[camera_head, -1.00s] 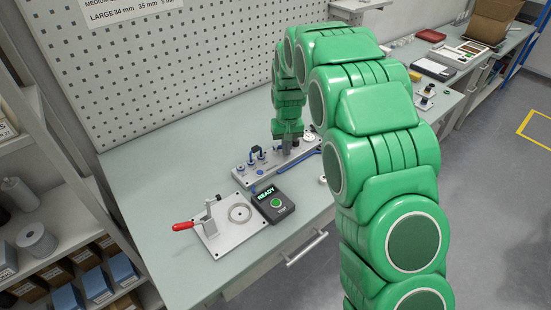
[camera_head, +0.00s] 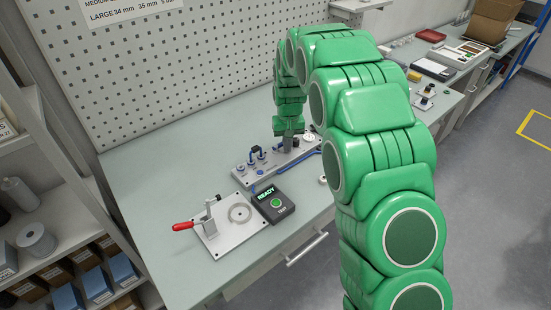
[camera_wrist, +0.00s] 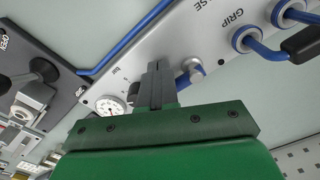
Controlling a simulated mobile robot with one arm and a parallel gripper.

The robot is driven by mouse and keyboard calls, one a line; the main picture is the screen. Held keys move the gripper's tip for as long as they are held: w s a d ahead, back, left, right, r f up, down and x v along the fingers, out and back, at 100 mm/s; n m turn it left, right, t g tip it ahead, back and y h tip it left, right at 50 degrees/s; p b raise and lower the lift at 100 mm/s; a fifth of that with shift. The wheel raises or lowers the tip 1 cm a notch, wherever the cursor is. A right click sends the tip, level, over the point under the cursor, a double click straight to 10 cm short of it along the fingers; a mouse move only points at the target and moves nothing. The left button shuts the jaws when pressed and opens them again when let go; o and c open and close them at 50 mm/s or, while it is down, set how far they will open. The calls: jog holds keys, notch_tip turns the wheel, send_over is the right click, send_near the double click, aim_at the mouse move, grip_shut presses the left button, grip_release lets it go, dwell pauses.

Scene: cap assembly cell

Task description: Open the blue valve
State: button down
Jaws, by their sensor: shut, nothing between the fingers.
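A grey valve panel (camera_head: 264,173) lies on the bench, with blue fittings and a dark blue valve handle (camera_head: 256,150) on its left half. In the wrist view a dark handle (camera_wrist: 302,40) shows at the right edge, beside a blue-ringed fitting (camera_wrist: 245,38) marked GRIP. I cannot tell for certain which part is the blue valve. My gripper (camera_head: 288,149) is over the right part of the panel, apart from the dark blue handle. In the wrist view my gripper (camera_wrist: 157,70) is shut and empty, between the gauge (camera_wrist: 111,105) and a metal fitting (camera_wrist: 190,73).
A black box reading READY (camera_head: 272,204) stands in front of the panel. A plate with a red-handled clamp (camera_head: 184,226) lies at front left. Blue hose (camera_wrist: 125,50) runs along the panel. The perforated wall (camera_head: 180,70) bounds the back; the bench's left side is clear.

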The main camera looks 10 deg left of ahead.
jog(key=shift+w+d, duration=0.2)
jog(key=shift+r, duration=0.1)
jog(key=shift+r, duration=3.4)
